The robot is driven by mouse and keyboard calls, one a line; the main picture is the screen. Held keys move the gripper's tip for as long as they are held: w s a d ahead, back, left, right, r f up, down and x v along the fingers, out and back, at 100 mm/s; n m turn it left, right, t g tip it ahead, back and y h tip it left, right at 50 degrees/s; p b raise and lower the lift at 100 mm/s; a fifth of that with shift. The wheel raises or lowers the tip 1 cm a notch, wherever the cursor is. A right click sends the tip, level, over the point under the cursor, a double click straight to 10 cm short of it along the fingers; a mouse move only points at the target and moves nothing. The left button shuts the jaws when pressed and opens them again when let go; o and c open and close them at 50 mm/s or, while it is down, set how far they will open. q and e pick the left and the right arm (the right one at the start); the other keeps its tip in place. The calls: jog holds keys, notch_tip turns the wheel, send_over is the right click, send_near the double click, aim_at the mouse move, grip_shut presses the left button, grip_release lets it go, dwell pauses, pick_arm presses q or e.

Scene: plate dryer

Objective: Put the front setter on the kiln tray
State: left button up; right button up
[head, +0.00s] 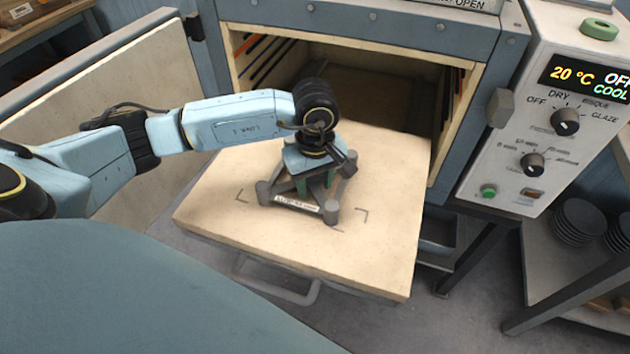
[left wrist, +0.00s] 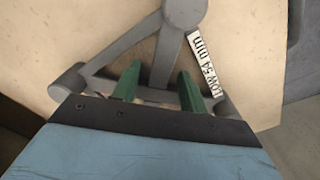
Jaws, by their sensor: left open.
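The setter (head: 331,212), a grey three-footed frame with a white label, is on the pulled-out kiln tray (head: 390,240). Its feet appear to rest on the tray, near dark corner marks. My left gripper (head: 315,184) is directly over the setter, pointing down, with its green fingers open. In the left wrist view the fingers (left wrist: 159,87) stand apart on either side of one grey arm of the setter (left wrist: 168,58). I cannot tell whether they touch it. The gripper's body hides part of the setter. My right gripper is not in view.
The open kiln chamber (head: 345,85) lies behind the tray, its door (head: 110,95) swung out left. The control panel (head: 560,120) stands right. A tray handle (head: 275,285) sticks out in front. The tray's right side is clear. Dark plates (head: 578,220) sit on a lower shelf.

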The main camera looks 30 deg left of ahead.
aim_at(315, 187)
pick_arm(q)
jog(key=shift+r, duration=0.1)
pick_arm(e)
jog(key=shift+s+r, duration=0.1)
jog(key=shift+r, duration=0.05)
pick_arm(q)
notch_tip(315, 187, up, 12)
jog(key=p, duration=0.1)
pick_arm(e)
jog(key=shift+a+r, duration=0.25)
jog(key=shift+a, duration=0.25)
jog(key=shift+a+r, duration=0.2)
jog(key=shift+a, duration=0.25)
